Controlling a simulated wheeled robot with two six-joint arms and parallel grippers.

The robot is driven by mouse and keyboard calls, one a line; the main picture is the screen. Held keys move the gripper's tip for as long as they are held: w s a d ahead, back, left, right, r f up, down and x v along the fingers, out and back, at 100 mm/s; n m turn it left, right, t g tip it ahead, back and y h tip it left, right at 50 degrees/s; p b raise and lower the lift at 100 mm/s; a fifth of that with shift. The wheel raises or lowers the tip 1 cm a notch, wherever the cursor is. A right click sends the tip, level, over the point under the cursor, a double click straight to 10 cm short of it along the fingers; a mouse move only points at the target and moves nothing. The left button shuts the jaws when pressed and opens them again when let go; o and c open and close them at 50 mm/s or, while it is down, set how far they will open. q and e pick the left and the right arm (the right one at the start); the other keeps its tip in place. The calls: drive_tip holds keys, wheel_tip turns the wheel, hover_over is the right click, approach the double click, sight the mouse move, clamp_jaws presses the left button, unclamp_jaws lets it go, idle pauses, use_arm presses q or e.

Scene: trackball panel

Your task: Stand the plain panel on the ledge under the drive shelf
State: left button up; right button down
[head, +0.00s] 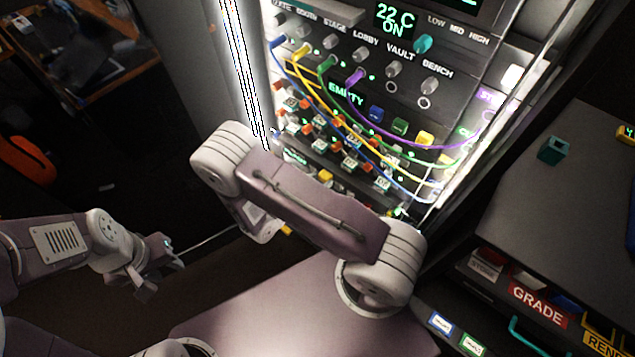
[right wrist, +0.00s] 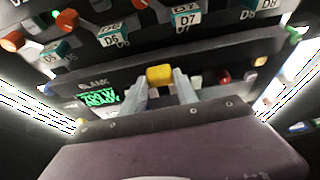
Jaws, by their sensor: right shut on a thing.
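In the right wrist view my right gripper (right wrist: 160,84) is shut on a yellow block (right wrist: 159,75). Whether this block is a grip on the plain panel I cannot tell. A dark strip (right wrist: 235,52) marked BLANK, with a green display, runs behind the fingers, below the drives D5 (right wrist: 54,54), D6 and D7 (right wrist: 186,22). I cannot tell whether this strip is the ledge's face or the panel. In the head view my right arm hides the right gripper and much of the ledge area. My left gripper (head: 160,272) is open and empty, low at the left, clear of the rack.
Patch cables, including a purple cable (head: 400,142), hang across the rack front above my right arm. A grey side table (head: 550,210) stands at the right, with a teal block (head: 553,150) on it and a red GRADE label (head: 538,303) below. Dark free floor lies at the left.

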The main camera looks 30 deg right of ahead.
sight(328, 172)
drive_tip(key=shift+w+d, duration=0.3)
drive_tip(key=shift+d, duration=0.4)
drive_tip(key=shift+w+d, duration=0.3)
drive_tip(key=shift+d, duration=0.45)
drive_tip(key=shift+w+d, duration=0.3)
drive_tip(key=shift+d, duration=0.4)
drive_tip(key=c, duration=0.9)
unclamp_jaws()
drive_tip(key=shift+o, duration=0.2)
drive_tip(key=v, duration=0.9)
drive_tip(key=shift+r, duration=0.1)
